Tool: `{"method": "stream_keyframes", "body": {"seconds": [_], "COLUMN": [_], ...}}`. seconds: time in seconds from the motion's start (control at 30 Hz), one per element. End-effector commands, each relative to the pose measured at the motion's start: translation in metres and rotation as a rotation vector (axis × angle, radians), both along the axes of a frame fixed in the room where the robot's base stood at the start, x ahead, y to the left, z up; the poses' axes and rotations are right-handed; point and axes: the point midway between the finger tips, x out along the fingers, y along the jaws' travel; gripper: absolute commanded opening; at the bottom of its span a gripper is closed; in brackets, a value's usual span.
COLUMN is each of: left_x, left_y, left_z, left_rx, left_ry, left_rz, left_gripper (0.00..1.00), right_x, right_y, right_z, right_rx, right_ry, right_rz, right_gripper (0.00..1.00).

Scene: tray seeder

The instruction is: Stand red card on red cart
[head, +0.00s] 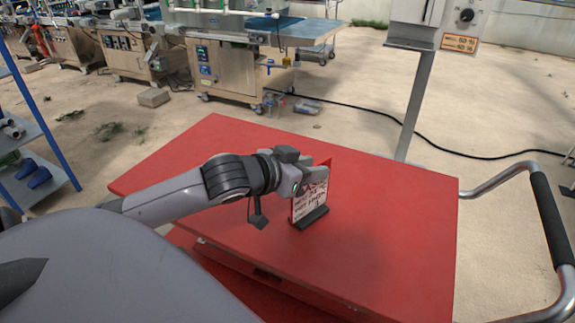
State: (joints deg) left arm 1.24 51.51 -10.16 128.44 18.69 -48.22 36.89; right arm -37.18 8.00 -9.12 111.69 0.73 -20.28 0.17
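The red card (311,197) stands upright in a small dark base (310,217) on the flat top of the red cart (390,250). Its face carries a white label with dark handwriting, and a red corner shows above. My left gripper (312,175) reaches in from the left and overlaps the card's upper part. Its fingertips are partly hidden against the card, so I cannot tell whether they grip it or stand open around it. The base appears to rest on the cart top. My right gripper is not in view.
The cart top around the card is clear. A push handle (545,215) with a dark grip is at the cart's right. A grey post (415,105) with a control box stands behind. A blue-framed shelf (40,150) is at left; steel machines (228,70) stand at the back.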

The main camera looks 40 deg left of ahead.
Motion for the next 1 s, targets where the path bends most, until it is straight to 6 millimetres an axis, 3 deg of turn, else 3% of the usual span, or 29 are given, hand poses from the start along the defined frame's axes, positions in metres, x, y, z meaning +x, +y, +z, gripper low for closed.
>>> {"method": "stream_keyframes", "body": {"seconds": [0.47,0.8,1.0], "left_x": [-0.051,-0.078,-0.089], "left_y": [0.007,0.011,0.013], "left_z": [0.020,0.034,0.043], "left_rx": [0.003,0.001,-0.005], "left_ry": [0.004,0.003,0.003], "left_rz": [-0.003,-0.002,-0.003], "left_gripper": [0.34,0.34,0.34], "right_x": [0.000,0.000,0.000], "right_y": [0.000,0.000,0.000], "right_z": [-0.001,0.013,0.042], "right_rx": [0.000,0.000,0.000], "right_ry": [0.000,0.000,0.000], "right_rz": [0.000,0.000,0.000], "right_gripper": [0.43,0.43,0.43]}}
